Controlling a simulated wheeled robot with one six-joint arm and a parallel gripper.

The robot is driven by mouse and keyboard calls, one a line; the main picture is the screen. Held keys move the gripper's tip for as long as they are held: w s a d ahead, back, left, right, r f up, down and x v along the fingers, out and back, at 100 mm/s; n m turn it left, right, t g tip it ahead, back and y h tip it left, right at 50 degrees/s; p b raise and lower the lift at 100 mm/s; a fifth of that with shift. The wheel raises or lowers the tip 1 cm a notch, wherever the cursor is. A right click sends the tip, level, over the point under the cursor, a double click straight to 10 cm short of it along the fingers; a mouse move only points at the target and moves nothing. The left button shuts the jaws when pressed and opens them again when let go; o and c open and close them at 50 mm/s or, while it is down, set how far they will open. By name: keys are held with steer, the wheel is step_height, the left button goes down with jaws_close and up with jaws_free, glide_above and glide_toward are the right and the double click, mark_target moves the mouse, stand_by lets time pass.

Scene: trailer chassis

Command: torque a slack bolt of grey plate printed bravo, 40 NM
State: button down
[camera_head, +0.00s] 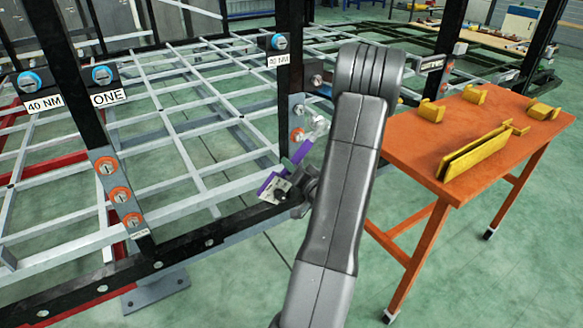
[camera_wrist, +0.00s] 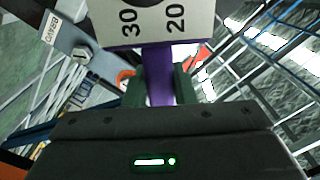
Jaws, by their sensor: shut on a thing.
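My gripper (camera_wrist: 160,82) is shut on a purple torque wrench (camera_wrist: 159,62), whose white block printed 30 and 20 (camera_wrist: 158,20) fills the top of the wrist view. In the head view the wrench (camera_head: 299,151) slants up right to a silver head near the middle post.
Black holders printed 40 NM (camera_head: 42,103) and ONE (camera_head: 110,98) carry blue-ringed bolts. A pale lattice chassis (camera_head: 180,130) fills the left. An orange table (camera_head: 412,142) with yellow brackets (camera_head: 475,152) stands right of my arm. Green floor is open at front right.

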steer(key=shift+f+b, duration=0.15)
steer(key=shift+b, duration=0.8)
steer(key=b+x, duration=0.4)
steer(key=x, duration=0.2)
steer(key=shift+w+a, duration=0.2)
steer(key=shift+b, duration=2.2)
stand_by(1.3)
steer(key=shift+w+a+b, duration=0.4)
steer(key=shift+w+b, duration=0.15)
steer(key=shift+b, duration=0.15)
stand_by(0.8)
stand_by(0.4)
